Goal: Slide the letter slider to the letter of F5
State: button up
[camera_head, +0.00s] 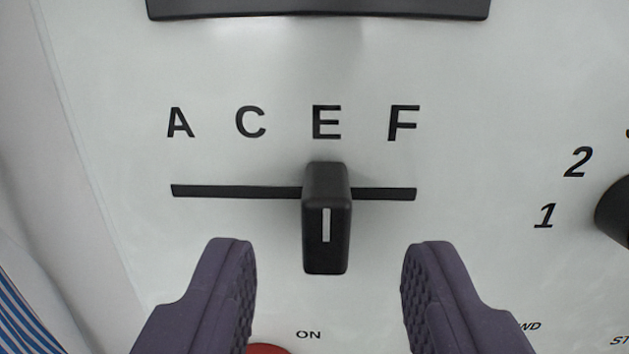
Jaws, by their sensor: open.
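The black letter slider (326,225) stands out from a white panel in the head camera view, with a pale line on its front. It sits on a dark horizontal slot (235,191), below the letter E (327,122). The letter F (403,123) is to its right, above the slot's right end. The letters C (250,122) and A (180,122) are to its left. My gripper (328,255) is open, with one purple finger on each side of the slider's lower end. Both fingers show clear gaps to the slider in the picture.
A black knob (615,212) is partly in view at the right edge, beside the numbers 1 and 2. A dark bar (320,9) crosses the top. Striped cloth (30,315) shows at lower left.

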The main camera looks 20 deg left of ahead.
aim_at(328, 217)
jog(key=b+x, duration=0.1)
jog(key=x, duration=0.5)
jog(key=shift+f, duration=0.1)
grip_shut()
